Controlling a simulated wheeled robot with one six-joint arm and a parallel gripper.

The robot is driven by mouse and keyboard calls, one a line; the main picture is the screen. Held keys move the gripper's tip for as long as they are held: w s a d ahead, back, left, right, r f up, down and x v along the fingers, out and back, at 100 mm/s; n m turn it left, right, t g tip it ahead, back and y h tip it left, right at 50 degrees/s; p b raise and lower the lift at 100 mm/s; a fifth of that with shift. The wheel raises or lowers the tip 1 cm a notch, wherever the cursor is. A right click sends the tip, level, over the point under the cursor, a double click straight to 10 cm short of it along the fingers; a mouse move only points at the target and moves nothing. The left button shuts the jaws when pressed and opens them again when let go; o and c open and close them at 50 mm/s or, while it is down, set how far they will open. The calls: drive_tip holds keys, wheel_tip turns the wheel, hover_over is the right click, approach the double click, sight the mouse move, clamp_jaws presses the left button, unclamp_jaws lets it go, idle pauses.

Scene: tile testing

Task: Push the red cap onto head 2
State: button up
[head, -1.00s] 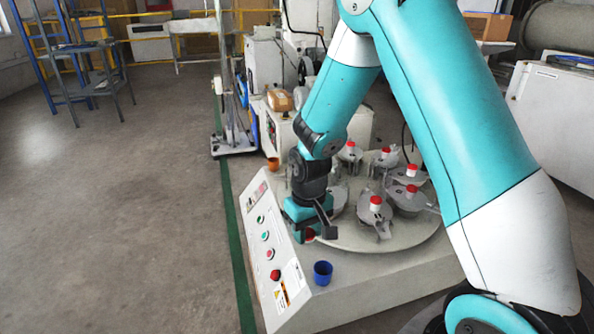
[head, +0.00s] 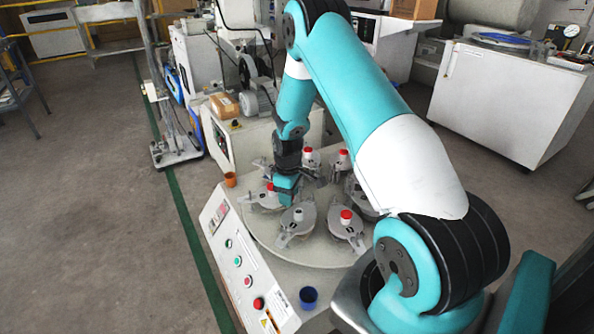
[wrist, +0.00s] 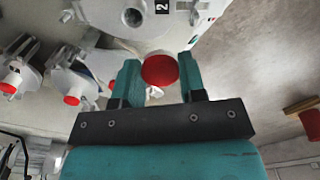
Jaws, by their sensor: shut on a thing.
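The red cap (wrist: 160,69) is between the two teal fingers of my gripper (wrist: 160,78) in the wrist view, its round red face showing. My gripper (head: 285,196) is shut on it over the left part of the turntable; the held cap is not clear in the head view. A black label with a white 2 (wrist: 162,6) marks head 2 at the top of the wrist view. The bare top of head 2 (wrist: 133,17) is beyond the cap, a little left. An uncapped head (head: 298,215) also shows near my gripper in the head view.
Other heads with red caps stand around the turntable (head: 300,254), such as one at the right (head: 346,215). A blue cup (head: 308,297) and an orange cup (head: 230,180) stand along the machine's panel side. A cardboard box (head: 223,105) lies behind.

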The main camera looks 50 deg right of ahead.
drive_tip(key=shift+n, duration=0.5)
drive_tip(key=d+f+b, duration=0.2)
drive_tip(key=f, duration=0.1)
drive_tip(key=d+f+b, duration=0.1)
drive_tip(key=shift+s+d+f, duration=0.25)
drive_tip(key=shift+s+d, duration=0.05)
drive_tip(key=shift+d, duration=0.05)
drive_tip(key=shift+f, duration=0.65)
drive_tip(key=shift+s+f, duration=0.15)
drive_tip(key=shift+f, duration=0.6)
idle(1.5)
drive_tip(key=o, duration=1.4)
drive_tip(key=shift+o, duration=0.2)
